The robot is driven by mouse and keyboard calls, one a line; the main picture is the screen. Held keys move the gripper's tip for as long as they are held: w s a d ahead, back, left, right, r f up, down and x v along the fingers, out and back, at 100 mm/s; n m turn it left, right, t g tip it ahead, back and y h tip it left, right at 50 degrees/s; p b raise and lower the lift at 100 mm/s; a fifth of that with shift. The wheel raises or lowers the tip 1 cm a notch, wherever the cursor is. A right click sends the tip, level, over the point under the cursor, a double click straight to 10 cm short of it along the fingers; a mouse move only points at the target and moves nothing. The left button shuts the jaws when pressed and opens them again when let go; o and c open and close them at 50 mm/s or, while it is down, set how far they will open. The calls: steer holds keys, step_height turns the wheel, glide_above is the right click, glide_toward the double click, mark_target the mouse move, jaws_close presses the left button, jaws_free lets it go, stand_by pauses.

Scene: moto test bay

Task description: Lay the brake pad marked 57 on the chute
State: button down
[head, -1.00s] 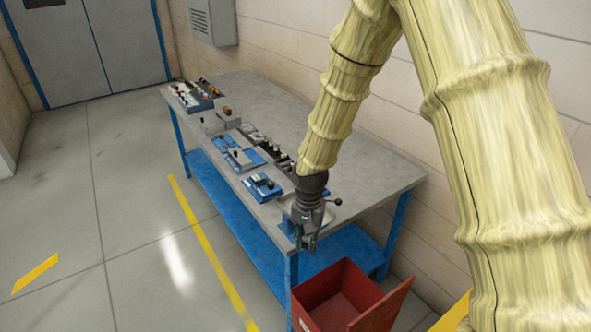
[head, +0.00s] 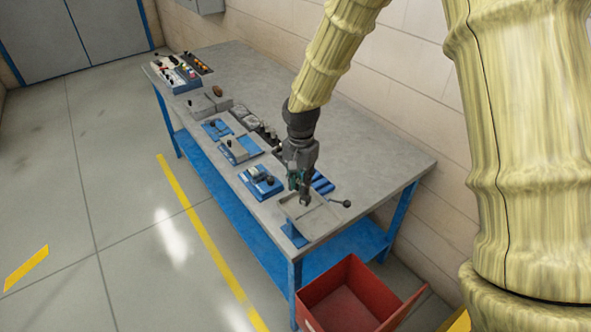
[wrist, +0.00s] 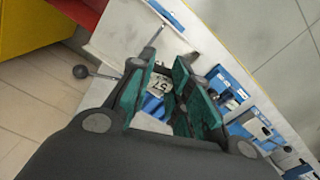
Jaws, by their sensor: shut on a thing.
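My gripper (head: 304,200) is over the near end of the workbench, just above the grey chute tray (head: 322,222). In the wrist view, its green finger pads (wrist: 160,95) are closed around a small pale brake pad (wrist: 158,86) whose label reads 57. The pad's lower part is hidden by the fingers. The chute has a blue support (head: 293,236) at the bench edge and a lever with a black knob (head: 347,204), which also shows in the wrist view (wrist: 81,72). I cannot tell whether the pad touches the tray.
Blue fixtures (head: 262,181) line the bench's left edge, with grey blocks (head: 202,106) and a parts rack (head: 172,72) farther back. An open red bin (head: 352,290) stands on the floor below the near end. The bench's right side (head: 340,130) is clear.

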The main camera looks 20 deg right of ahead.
steer(key=shift+s+f+b, duration=0.15)
steer(key=shift+s+b, duration=0.05)
steer(key=shift+b, duration=0.1)
steer(key=shift+w+a+f+b, duration=0.1)
steer(key=shift+w+f+b, duration=0.15)
steer(key=shift+f+b, duration=0.55)
steer(key=shift+s+f+b, duration=0.2)
steer(key=shift+f+b, duration=0.25)
steer(key=shift+f, duration=0.4)
steer(key=shift+f+b, duration=0.5)
steer(key=shift+f, duration=0.75)
steer(key=shift+f, duration=1.05)
stand_by(1.0)
steer(key=c, duration=1.3)
jaws_free()
steer(key=shift+o, duration=0.2)
